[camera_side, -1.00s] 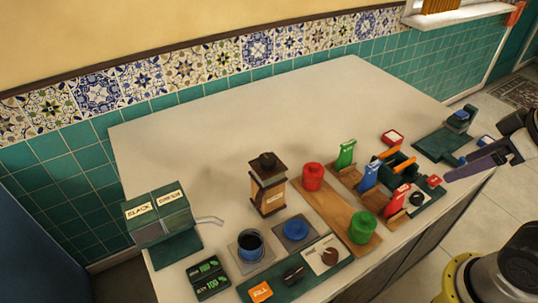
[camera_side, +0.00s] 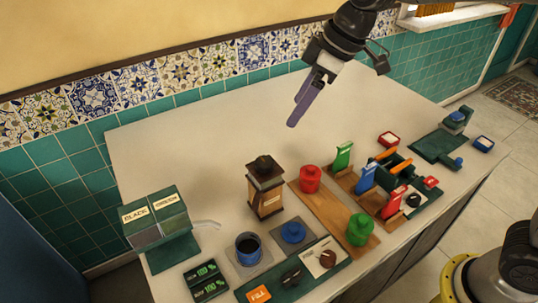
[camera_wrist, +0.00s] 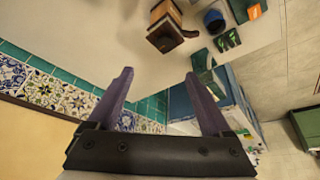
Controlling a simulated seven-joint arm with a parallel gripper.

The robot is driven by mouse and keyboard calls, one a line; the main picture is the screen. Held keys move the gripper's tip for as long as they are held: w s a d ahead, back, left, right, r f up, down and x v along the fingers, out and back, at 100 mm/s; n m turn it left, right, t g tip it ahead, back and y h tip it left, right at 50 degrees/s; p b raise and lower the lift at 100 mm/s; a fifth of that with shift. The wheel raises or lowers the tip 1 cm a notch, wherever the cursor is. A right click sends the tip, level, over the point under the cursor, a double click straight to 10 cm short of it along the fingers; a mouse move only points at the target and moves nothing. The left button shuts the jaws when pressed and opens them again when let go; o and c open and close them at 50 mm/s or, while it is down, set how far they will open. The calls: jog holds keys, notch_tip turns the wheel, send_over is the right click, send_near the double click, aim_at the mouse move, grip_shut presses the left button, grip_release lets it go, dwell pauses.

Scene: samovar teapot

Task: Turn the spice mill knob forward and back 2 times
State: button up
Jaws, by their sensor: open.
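The spice mill appears to be the brown wooden box (camera_side: 265,198) with a dark top and a dark round knob (camera_side: 264,163). It stands upright at the middle of the counter. Its label is too small to read. In the wrist view the mill (camera_wrist: 168,22) shows near the top edge, seen from above and tilted by the view. My gripper (camera_side: 297,108) hangs in the air over the back of the counter, above and behind the mill, apart from it. In the wrist view its two purple fingers (camera_wrist: 159,75) are spread with nothing between them.
A red canister (camera_side: 310,179) and green canister (camera_side: 360,230) stand on a wooden board right of the mill. A tea dispenser (camera_side: 156,223) with a thin spout is left; a dark blue cup (camera_side: 249,249) is in front. The back of the counter (camera_side: 200,140) is clear.

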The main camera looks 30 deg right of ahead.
aim_at(266, 161)
jog(key=x, duration=1)
jog(key=s+x, duration=0.1)
jog(key=x, duration=0.4)
jog(key=shift+a+f, duration=0.25)
jog(key=shift+a, duration=0.05)
grip_shut()
